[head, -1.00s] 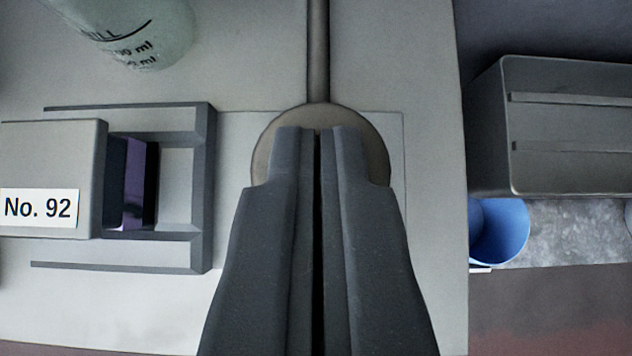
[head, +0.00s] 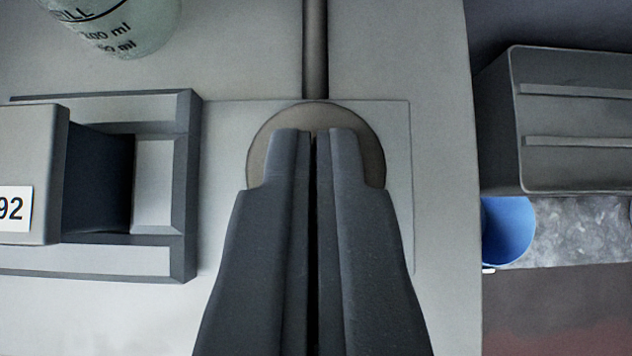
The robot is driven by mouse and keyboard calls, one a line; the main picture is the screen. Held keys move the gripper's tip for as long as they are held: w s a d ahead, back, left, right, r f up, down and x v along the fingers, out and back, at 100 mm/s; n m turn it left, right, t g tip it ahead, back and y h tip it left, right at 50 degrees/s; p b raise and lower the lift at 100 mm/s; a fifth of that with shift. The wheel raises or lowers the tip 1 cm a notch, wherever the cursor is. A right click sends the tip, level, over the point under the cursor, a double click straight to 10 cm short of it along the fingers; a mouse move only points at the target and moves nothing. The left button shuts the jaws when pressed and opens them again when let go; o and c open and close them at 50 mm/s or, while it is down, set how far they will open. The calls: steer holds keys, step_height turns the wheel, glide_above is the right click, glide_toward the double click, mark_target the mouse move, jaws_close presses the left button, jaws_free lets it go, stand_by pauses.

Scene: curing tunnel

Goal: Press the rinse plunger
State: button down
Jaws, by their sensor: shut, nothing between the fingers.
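The rinse plunger appears to be the round brown-grey disc (head: 318,114) on a pale square plate (head: 395,135). A grey rod runs from behind the disc to the top of the picture. My gripper (head: 312,135) is shut and empty. Its fingertips lie over the middle of the disc and seem to rest on it. They hide the disc's lower part and much of the plate below. The gap between disc and plate cannot be judged from this view.
A grey block with a label ending in 92 (head: 14,208) sits in a frame (head: 186,185) to the left. A greenish bottle (head: 140,30) stands at the upper left. A grey bin (head: 570,120) and a blue cup (head: 507,232) are at the right, beyond the panel edge.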

step_height(320, 180, up, 4)
steer(key=shift+s+r, duration=0.1)
steer(key=shift+s, duration=0.05)
steer(key=v, duration=0.9)
steer(key=shift+s, duration=0.15)
stand_by(2.1)
steer(key=s+a+r+t, duration=0.2)
steer(key=s+a+r, duration=0.2)
steer(key=r, duration=0.9)
steer(key=s+a+r+t, duration=0.2)
steer(key=s+a+r, duration=0.3)
steer(key=a+r, duration=0.4)
steer(key=s+a+r+t, duration=0.2)
steer(key=s+a+r, duration=0.3)
steer(key=r, duration=1.3)
steer(key=shift+a+t, duration=0.3)
steer(key=shift+a, duration=0.8)
